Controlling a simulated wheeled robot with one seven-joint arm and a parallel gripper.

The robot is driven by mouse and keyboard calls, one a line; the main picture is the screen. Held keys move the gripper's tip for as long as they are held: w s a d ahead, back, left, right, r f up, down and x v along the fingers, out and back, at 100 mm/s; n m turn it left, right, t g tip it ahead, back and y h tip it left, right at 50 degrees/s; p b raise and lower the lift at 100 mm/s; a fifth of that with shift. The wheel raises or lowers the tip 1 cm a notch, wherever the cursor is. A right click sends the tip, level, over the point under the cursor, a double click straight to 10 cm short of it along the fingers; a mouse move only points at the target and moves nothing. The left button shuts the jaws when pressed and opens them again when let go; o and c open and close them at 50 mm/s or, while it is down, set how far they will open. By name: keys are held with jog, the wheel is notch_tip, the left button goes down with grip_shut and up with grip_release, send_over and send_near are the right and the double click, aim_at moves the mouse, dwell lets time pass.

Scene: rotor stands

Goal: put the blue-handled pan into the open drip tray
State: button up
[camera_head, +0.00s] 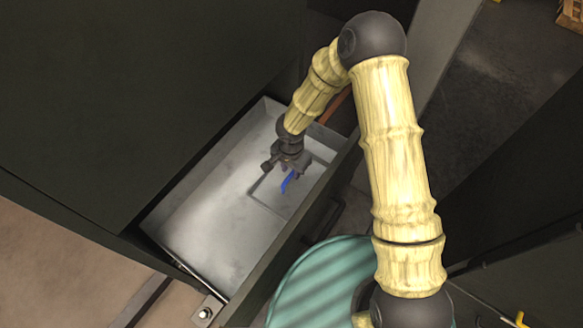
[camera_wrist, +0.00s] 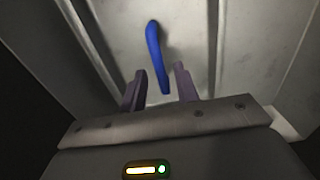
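The open drip tray (camera_head: 205,215) is a pale grey metal, drawer-like tray pulled out from a dark cabinet. The pan (camera_head: 272,203) looks like a flat grey rectangle inside the tray, towards its right side, partly hidden by my gripper. Its blue handle (camera_head: 288,181) stands out below my gripper (camera_head: 290,171). In the wrist view the curved blue handle (camera_wrist: 154,45) reaches down to between the two fingers of my gripper (camera_wrist: 161,86). The fingers are apart, with gaps on both sides of the handle. I cannot tell whether the pan rests on the tray floor.
The dark cabinet (camera_head: 120,90) rises on the left above the tray. The tray's dark front panel (camera_head: 290,255) runs along its near right side. A metal bracket (camera_head: 207,311) sits near the tray's lower corner. The left part of the tray is bare.

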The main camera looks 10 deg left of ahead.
aim_at(291, 174)
jog(key=shift+f+b, duration=0.85)
jog(key=shift+f, duration=0.35)
grip_shut()
jog(key=shift+r+p, duration=2.55)
jog(key=shift+r, duration=1.5)
jog(key=shift+f+b, duration=1.45)
jog(key=shift+f, duration=0.85)
